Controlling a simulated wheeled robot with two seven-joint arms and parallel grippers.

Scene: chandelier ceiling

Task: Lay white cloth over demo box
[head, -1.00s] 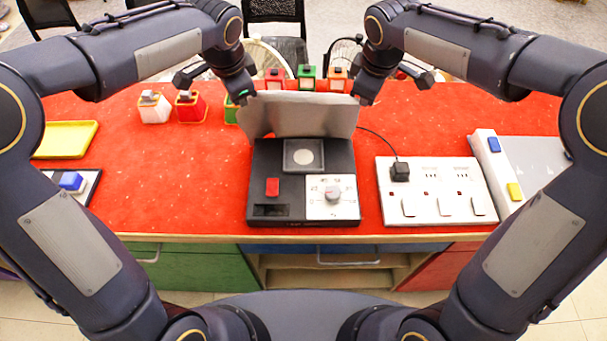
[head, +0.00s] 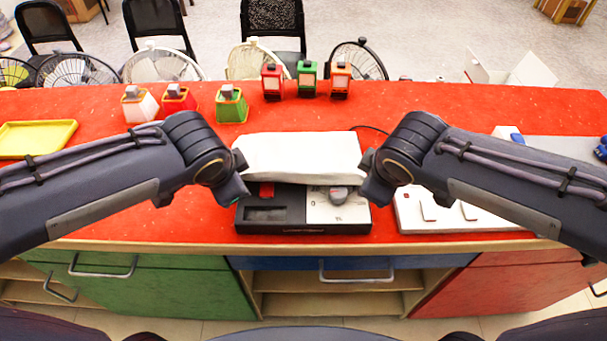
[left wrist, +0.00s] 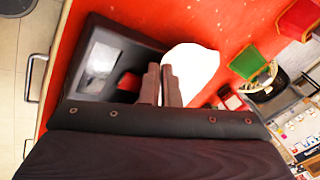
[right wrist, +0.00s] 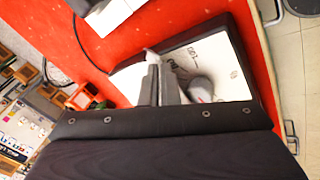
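The white cloth (head: 302,154) lies over the back part of the black demo box (head: 300,228). Its front edge hangs slightly raised above the middle of the box. The front strip of the box, with a red button (head: 266,190) and a grey knob (head: 338,195) on a white panel, is uncovered. My left gripper (head: 241,170) is at the cloth's left front corner, its fingers closed together on the cloth (left wrist: 190,72) in the left wrist view. My right gripper (head: 367,168) is at the right front corner, its fingers (right wrist: 157,75) closed with a bit of cloth at their tips.
A white socket strip (head: 460,215) lies right of the box, partly under my right arm. Red, green and orange small boxes (head: 307,80) stand behind the cloth. More small boxes (head: 180,103) and a yellow tray (head: 36,138) are at the left. The table's front edge is close to the box.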

